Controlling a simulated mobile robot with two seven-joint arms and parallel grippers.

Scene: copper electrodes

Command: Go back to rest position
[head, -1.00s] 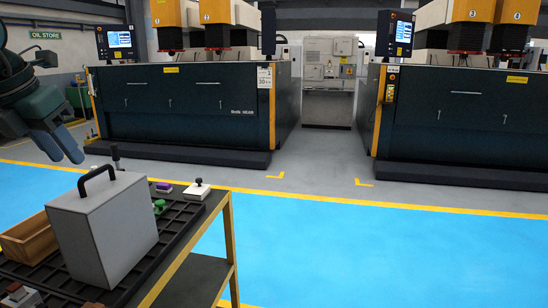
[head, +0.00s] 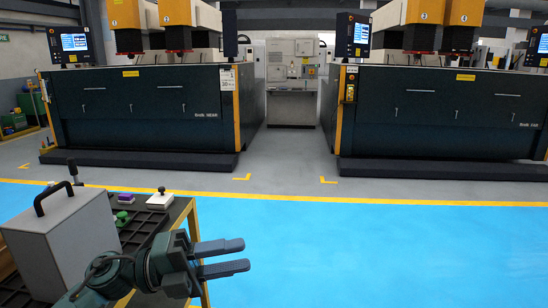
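My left gripper (head: 245,255) reaches in from the bottom left of the head view. Its two grey fingers point right, with a gap between them and nothing held. It is in front of the right edge of the cart (head: 176,228), partly covering the cart's yellow frame. My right gripper is not in view. No copper electrode can be clearly made out.
A grey box with a black handle (head: 65,245) stands on the cart, beside a purple item (head: 125,198), a green item (head: 122,217) and a white block with a black knob (head: 160,200). Blue floor (head: 380,250) is clear. Two dark machines (head: 140,108) (head: 440,112) stand behind.

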